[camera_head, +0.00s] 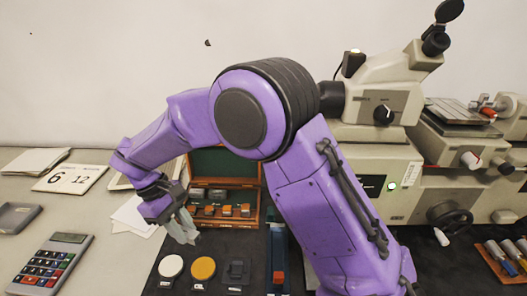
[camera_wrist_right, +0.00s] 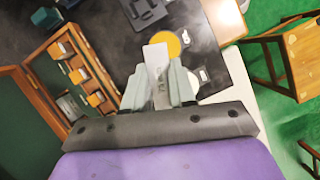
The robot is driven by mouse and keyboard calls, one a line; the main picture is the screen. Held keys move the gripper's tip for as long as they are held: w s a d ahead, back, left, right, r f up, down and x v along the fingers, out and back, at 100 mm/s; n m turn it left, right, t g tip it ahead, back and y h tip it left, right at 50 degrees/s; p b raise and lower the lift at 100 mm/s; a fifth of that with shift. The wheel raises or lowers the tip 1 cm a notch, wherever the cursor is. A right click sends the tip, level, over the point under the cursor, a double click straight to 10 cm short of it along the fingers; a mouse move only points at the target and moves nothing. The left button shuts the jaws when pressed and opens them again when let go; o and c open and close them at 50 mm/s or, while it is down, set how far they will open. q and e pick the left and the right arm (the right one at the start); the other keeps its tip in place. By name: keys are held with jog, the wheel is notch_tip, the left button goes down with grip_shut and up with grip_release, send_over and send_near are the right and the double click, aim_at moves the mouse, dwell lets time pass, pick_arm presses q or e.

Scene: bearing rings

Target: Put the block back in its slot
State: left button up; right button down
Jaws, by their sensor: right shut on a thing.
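My right gripper (camera_head: 181,229) is shut on a block and holds it above the front-left of the open wooden case. In the right wrist view the block (camera_wrist_right: 155,58) is a pale, thin, upright piece between the grey fingers (camera_wrist_right: 158,88). In the head view the fingers largely hide it. The wooden case (camera_head: 239,221) has a green-lined lid standing open at the back and holds rows of small blocks. In the right wrist view the case (camera_wrist_right: 42,47) lies to the left of the gripper, apart from it. Which slot is empty I cannot tell. My left gripper is not in view.
A white disc (camera_head: 171,266), a yellow disc (camera_head: 203,268) and a black holder (camera_head: 237,272) sit on the dark mat in front. A calculator (camera_head: 50,264) stands left. A microscope (camera_head: 383,105) stands right. White papers (camera_head: 133,217) lie beside the gripper.

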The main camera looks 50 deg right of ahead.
jog(key=w+d+n, duration=0.2)
jog(key=w+d, duration=0.3)
jog(key=d, duration=0.4)
jog(key=n+t+h+b, duration=0.1)
jog(key=n+b, duration=0.1)
send_over(246, 198)
jog(key=w, duration=0.1)
notch_tip(246, 198, down, 4)
jog(key=r, duration=0.1)
jog(key=f+b, duration=0.1)
jog(key=f, duration=0.1)
jog(key=f+b, duration=0.1)
jog(key=f, duration=0.1)
jog(key=f+b, duration=0.1)
jog(key=f, duration=0.1)
jog(key=shift+w+a+f, duration=0.1)
jog(key=shift+a+f, duration=0.1)
jog(key=shift+a, duration=0.2)
jog(key=shift+f+b, duration=0.1)
jog(key=shift+b, duration=0.3)
jog(key=shift+b, duration=0.3)
jog(key=shift+b, duration=0.35)
jog(key=shift+f+b, duration=0.3)
jog(key=shift+b, duration=0.1)
